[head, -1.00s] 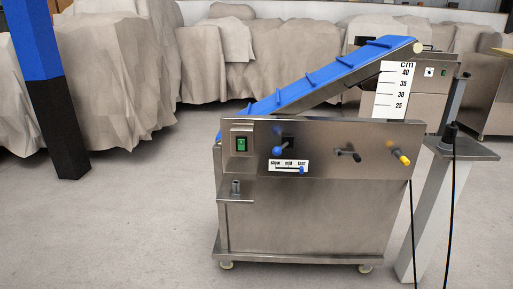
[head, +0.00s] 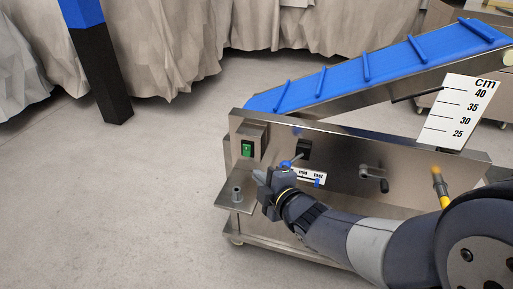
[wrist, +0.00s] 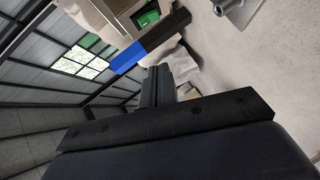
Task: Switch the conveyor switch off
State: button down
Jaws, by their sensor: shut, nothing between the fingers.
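The conveyor switch is a green rocker (head: 247,149) in a raised metal box at the left end of the conveyor machine's front panel. My gripper (head: 258,176) is shut and empty. It is just below and slightly right of the switch box in the head view, in front of the panel and apart from the switch as far as I can tell. In the wrist view the dark gripper fingers (wrist: 157,85) point up the picture, below the switch.
A blue-knobbed speed lever (head: 287,164) and its slow-mid-fast label (head: 312,177) are close to my gripper. A small shelf with a metal post (head: 237,193) is below left. A crank (head: 374,178) and a yellow handle (head: 444,195) are further right. The floor at left is free.

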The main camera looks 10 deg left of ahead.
send_near(247, 150)
jog(key=shift+s+a+f+x, duration=0.35)
jog(key=shift+s+a+x, duration=0.2)
jog(key=shift+x, duration=3)
jog(key=shift+b, duration=0.45)
jog(key=shift+f, duration=0.15)
